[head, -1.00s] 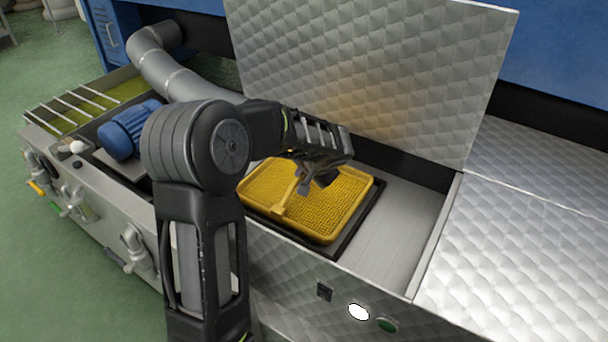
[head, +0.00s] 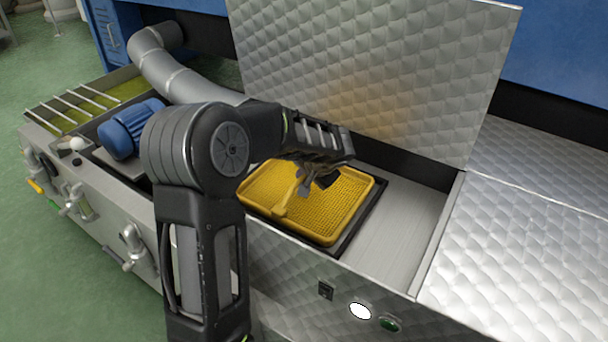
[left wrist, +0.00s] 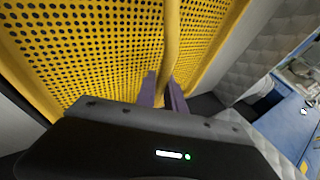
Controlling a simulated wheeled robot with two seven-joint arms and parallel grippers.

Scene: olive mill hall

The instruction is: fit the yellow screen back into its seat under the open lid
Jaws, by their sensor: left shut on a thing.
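The yellow screen (head: 335,212) is a perforated tray with a raised rim and a bar handle across it. In the head view it lies in or just over a dark-framed seat (head: 366,222) under the raised quilted metal lid (head: 370,70). I cannot tell whether it is fully down. My left gripper (head: 306,188) is over the screen, shut on its handle. In the left wrist view the fingers (left wrist: 163,92) close around the yellow bar (left wrist: 170,45), with the perforated sheet (left wrist: 90,50) behind. My right gripper is not in view.
A bare metal deck (head: 405,215) lies right of the seat, and a closed quilted panel (head: 520,250) beyond it. A blue motor (head: 128,128) and a grey pipe (head: 185,75) are at the left. Buttons (head: 389,324) sit on the front face.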

